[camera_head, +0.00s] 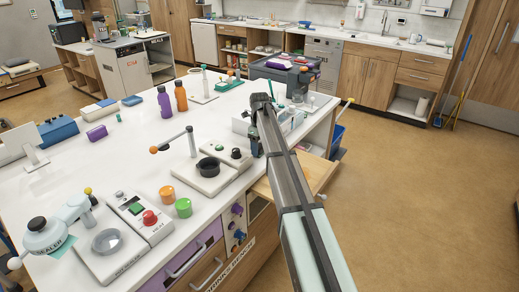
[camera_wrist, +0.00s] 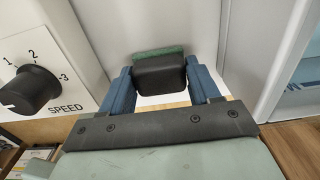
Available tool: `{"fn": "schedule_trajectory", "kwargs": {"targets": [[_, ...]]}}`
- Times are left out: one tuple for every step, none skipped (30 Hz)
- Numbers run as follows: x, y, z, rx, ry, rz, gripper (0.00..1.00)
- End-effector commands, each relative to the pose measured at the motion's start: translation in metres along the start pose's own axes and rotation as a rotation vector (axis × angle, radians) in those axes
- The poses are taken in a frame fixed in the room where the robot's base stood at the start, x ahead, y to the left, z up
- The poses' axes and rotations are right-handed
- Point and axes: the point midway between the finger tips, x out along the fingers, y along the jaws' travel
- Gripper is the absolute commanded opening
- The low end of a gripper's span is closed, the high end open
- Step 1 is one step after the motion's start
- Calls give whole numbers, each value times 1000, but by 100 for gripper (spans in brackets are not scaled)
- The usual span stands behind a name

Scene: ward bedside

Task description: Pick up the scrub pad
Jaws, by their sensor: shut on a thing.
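The scrub pad (camera_wrist: 160,76) is a black block with a green strip along its far edge, seen in the wrist view. My gripper (camera_wrist: 158,82) has its two blue fingers on either side of the black block, shut on it. The pad is close to pale panels; I cannot tell whether it still touches a surface. In the head view my arm reaches to the right edge of the white bench (camera_head: 120,165). The pad cannot be made out there, with my arm in front.
A unit with a black SPEED knob (camera_wrist: 30,92) stands close left of my gripper in the wrist view. On the bench are an orange bottle (camera_head: 181,97), a purple bottle (camera_head: 164,103) and a sealer (camera_head: 45,236). An open wooden drawer (camera_head: 316,172) juts out right of my arm.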

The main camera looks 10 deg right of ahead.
Motion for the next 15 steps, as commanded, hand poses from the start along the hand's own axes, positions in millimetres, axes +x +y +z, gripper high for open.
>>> {"fn": "schedule_trajectory", "kwargs": {"targets": [[-3, 0, 0, 0, -1, -1, 32], [-6, 0, 0, 0, -1, -1, 32], [-10, 0, 0, 0, -1, -1, 32], [-14, 0, 0, 0, -1, -1, 32], [-18, 0, 0, 0, -1, -1, 32], [-25, -1, 1, 0, -1, -1, 32], [-30, -1, 1, 0, -2, -2, 32], [-36, -1, 1, 0, -2, -2, 32], [-44, -1, 1, 0, -1, -1, 32], [-49, -1, 1, 0, -1, -1, 32], [-54, -1, 1, 0, -1, -1, 32], [-61, -1, 1, 0, -2, -2, 32], [-66, -1, 1, 0, -2, -1, 32], [-71, -1, 1, 0, -1, -1, 32], [-76, -1, 1, 0, -1, -1, 32]]}}
